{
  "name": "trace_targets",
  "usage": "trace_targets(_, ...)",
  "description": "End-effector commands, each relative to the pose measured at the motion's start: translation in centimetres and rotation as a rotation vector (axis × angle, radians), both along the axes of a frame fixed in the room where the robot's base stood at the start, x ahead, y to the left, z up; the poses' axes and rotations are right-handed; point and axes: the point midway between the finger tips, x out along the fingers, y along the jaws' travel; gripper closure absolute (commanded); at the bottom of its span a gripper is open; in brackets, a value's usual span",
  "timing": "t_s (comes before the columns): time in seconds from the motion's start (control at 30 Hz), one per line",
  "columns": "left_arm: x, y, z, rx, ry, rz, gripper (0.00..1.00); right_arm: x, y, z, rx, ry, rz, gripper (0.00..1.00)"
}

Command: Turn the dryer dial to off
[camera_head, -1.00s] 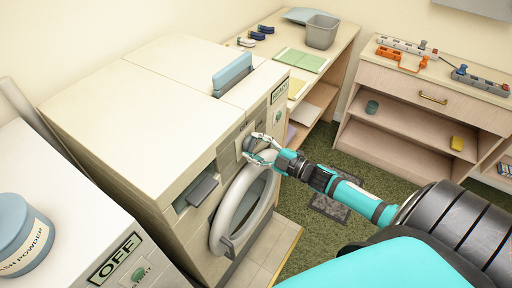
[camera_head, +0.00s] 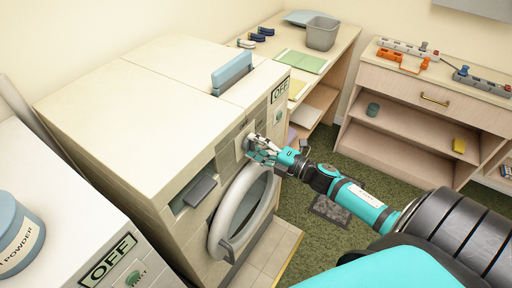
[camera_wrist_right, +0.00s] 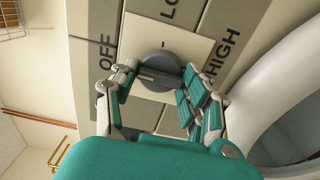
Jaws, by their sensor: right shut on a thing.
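The dryer (camera_head: 165,85) is a cream front-loader with a round door (camera_head: 240,215). Its small display (camera_head: 280,91) reads OFF. The round grey dial (camera_wrist_right: 160,66) sits on a pale square plate, with OFF to its left, a partly cut-off LO at the top and HIGH to its right. My right gripper (camera_wrist_right: 158,80) has its fingers on both sides of the dial, shut on it. In the head view my right gripper (camera_head: 256,150) is at the dryer's front panel, above the door, and mostly covers the dial. My left gripper is not in view.
Another white machine (camera_head: 70,215) with its own OFF display (camera_head: 108,260) and a powder tub (camera_head: 18,240) stands at the left. A light-blue box (camera_head: 232,73) stands on the dryer. A wooden desk (camera_head: 340,50) and shelf unit (camera_head: 385,85) stand behind.

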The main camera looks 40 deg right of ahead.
Motion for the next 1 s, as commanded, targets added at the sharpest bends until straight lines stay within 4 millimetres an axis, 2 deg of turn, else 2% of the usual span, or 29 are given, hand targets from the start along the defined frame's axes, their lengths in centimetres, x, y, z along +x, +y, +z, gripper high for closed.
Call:
trace_targets(0.53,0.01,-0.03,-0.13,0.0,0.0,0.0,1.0,-0.12,0.02,-0.3,-0.026,-0.004,0.0,0.85)
trace_targets(0.57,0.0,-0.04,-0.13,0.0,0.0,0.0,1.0,-0.12,0.02,-0.3,-0.026,-0.004,0.0,0.51)
trace_targets(0.7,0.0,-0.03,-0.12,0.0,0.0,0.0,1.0,-0.08,0.02,-0.22,-0.025,-0.006,0.0,0.33)
trace_targets(0.73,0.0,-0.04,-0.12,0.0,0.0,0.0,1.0,-0.07,0.02,-0.2,-0.025,-0.006,0.0,0.29)
trace_targets(1.0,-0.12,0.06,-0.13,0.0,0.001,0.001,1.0,-0.11,-0.03,-0.09,-0.024,-0.008,0.0,0.29)
